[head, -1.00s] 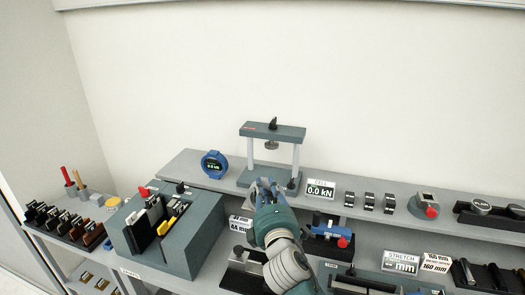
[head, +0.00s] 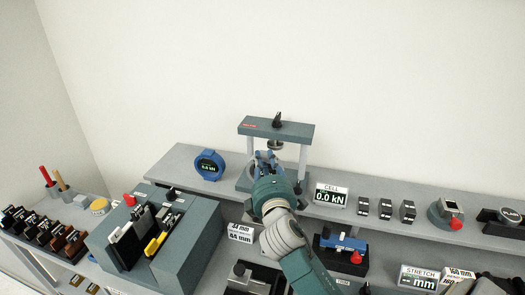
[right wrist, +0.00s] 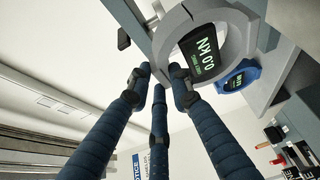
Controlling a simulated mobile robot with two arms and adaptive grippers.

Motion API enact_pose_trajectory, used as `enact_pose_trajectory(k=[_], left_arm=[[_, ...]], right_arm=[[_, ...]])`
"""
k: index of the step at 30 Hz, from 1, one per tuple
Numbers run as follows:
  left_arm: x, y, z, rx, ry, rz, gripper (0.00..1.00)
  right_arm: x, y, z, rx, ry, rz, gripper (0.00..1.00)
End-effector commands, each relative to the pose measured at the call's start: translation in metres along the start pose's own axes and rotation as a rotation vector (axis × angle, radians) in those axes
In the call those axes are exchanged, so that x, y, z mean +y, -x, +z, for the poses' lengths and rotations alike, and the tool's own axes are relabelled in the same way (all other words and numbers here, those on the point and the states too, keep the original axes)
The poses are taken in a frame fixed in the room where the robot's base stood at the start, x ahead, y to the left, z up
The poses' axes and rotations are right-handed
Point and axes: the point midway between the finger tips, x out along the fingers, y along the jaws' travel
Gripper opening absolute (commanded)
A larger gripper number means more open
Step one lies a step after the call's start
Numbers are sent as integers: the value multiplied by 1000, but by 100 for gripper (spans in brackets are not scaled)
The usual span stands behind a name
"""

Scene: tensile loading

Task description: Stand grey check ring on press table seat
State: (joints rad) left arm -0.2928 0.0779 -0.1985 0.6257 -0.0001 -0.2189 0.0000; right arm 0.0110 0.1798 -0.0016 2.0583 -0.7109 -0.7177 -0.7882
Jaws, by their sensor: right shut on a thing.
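The grey check ring (right wrist: 248,32), with a dark display reading 0.0 kN, is held in my right gripper, its fingertips (right wrist: 165,78) shut on the ring's rim. In the head view my right gripper (head: 266,160) is between the posts of the press, below its crossbeam (head: 276,129). The ring cannot be made out clearly there. The press base (head: 244,183) shows at the left of my gripper, while the table seat is hidden behind my gripper and arm. I cannot tell whether the ring touches the seat. My left gripper is out of view.
A blue ring gauge (head: 209,165) stands on the shelf left of the press, and it also shows in the right wrist view (right wrist: 238,76). A CELL display (head: 330,198) stands right of the press. A grey-green holder (head: 185,245) with upright plates is at front left.

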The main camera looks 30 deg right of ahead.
Motion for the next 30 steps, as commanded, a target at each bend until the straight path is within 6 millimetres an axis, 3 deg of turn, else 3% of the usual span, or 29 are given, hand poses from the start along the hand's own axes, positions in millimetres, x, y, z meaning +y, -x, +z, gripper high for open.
enact_pose_trajectory(k=[7, 17, 27, 30], left_arm=[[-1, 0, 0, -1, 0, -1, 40], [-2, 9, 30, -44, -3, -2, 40], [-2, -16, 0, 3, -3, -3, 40], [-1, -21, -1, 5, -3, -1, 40]], right_arm=[[4, 0, 0, 2, 0, 8, 0], [6, 0, -1, 2, -4, 2, 0], [-25, 1, -1, 2, -4, 2, 0], [-31, 1, -1, 3, -4, 3, 0]])
